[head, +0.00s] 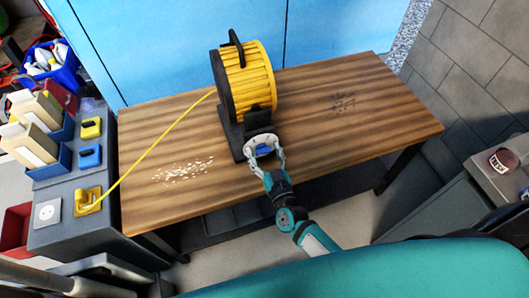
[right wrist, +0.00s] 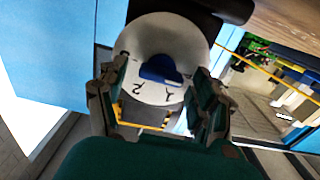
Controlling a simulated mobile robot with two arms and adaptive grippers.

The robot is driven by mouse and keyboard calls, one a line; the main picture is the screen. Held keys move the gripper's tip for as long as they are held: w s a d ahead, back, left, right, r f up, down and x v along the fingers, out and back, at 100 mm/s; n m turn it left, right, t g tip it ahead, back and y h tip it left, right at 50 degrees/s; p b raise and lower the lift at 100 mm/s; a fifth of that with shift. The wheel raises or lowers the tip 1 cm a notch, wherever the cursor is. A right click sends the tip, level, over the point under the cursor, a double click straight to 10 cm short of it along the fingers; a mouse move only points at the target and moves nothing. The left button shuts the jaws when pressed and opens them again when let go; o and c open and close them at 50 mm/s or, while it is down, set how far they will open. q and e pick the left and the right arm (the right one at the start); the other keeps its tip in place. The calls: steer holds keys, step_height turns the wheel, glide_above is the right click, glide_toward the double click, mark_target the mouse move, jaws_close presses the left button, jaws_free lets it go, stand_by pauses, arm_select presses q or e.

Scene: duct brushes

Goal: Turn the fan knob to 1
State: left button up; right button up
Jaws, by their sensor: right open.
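The yellow fan unit (head: 248,75) with black sides and a black handle stands on the wooden table. At its front a white round dial (head: 262,141) carries a blue knob (head: 264,150). In the right wrist view the white dial (right wrist: 150,42) faces me, with dark marks, one like a 2, and the blue knob (right wrist: 160,72) at its middle. Where the knob points is hard to tell. My right gripper (head: 266,160) is open, its fingers on either side of the knob; in the wrist view they are apart from it. My left gripper is not in view.
A yellow cable (head: 150,147) runs from the fan to a yellow plug (head: 88,200) on the grey cabinet at left. Pale bits (head: 182,170) and dark specks (head: 343,103) lie on the wooden table (head: 390,120). A blue wall (head: 180,45) stands behind.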

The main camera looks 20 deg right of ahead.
steer(key=shift+c, duration=1.1)
steer(key=c, duration=1)
steer(key=shift+o, duration=0.2)
steer(key=shift+m, duration=1.2)
steer(key=m, duration=0.3)
steer(key=shift+d+f+b, duration=0.1)
steer(key=shift+b, duration=0.2)
steer(key=m+b, duration=0.1)
steer(key=m, duration=0.5)
steer(key=shift+d, duration=0.1)
steer(key=shift+m, duration=0.3)
